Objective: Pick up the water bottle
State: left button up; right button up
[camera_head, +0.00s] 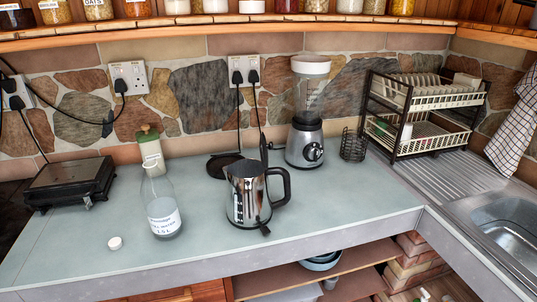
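A clear bottle (162,207) with a white label stands upright on the grey-green countertop (310,225), left of the kettle. Its neck overlaps a pale container with a green top (150,150) behind it. A small white round cap (115,243) lies on the counter to the left of the bottle, near the front edge. Neither of my grippers shows in the head view.
A shiny kettle (247,195) stands right of the bottle. A blender (306,135) and a wire basket (353,144) stand behind it. The counter before the bottle is clear.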

aim_at(159, 197)
jog(key=i+l+u, duration=0.15)
jog(key=u, duration=0.2)
jog(key=i+l+u, duration=0.1)
jog(key=u, duration=0.3)
jog(key=l+u, duration=0.35)
jog(key=i+j, duration=0.05)
